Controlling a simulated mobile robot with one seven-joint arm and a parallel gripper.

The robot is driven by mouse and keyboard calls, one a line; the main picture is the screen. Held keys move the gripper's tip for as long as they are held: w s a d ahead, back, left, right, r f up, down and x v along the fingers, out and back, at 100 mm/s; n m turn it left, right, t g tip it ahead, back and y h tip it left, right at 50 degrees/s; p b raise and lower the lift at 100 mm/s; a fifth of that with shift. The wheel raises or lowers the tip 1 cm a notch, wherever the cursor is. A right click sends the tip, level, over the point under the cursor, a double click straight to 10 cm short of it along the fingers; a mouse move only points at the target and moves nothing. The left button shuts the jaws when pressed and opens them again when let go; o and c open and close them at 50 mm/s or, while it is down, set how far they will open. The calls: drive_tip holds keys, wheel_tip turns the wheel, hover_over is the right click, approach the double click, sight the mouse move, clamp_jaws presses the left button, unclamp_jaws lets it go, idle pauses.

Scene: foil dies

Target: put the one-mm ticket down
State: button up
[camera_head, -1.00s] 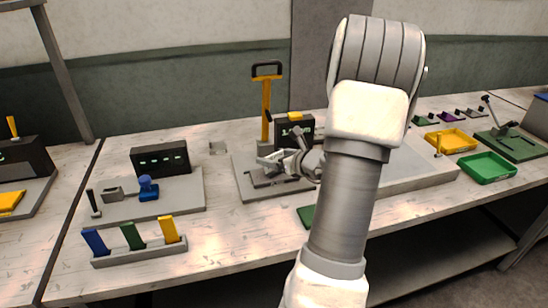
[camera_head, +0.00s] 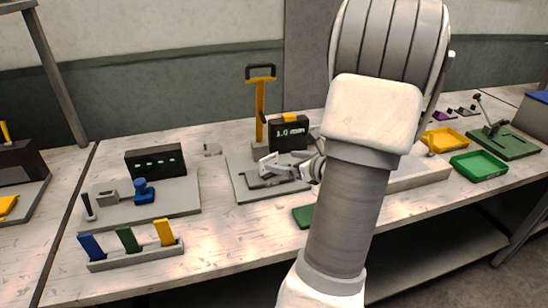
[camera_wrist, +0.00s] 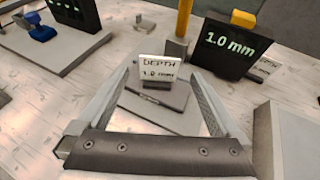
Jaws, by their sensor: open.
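The one-mm ticket (camera_wrist: 157,69) is a small white card reading "DEPTH 1.0 mm". In the wrist view it stands upright at a dark grey block on a grey plate (camera_wrist: 150,115). My gripper (camera_wrist: 161,74) is open, with one finger on each side of the ticket and a gap visible on both sides.
To the left are a grey board with a blue knob (camera_head: 143,190) and a rack (camera_head: 135,255) of blue, green and yellow tabs. Yellow (camera_head: 447,140) and green (camera_head: 480,165) trays lie at right.

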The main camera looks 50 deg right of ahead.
drive_tip(key=v, duration=0.4)
idle(0.5)
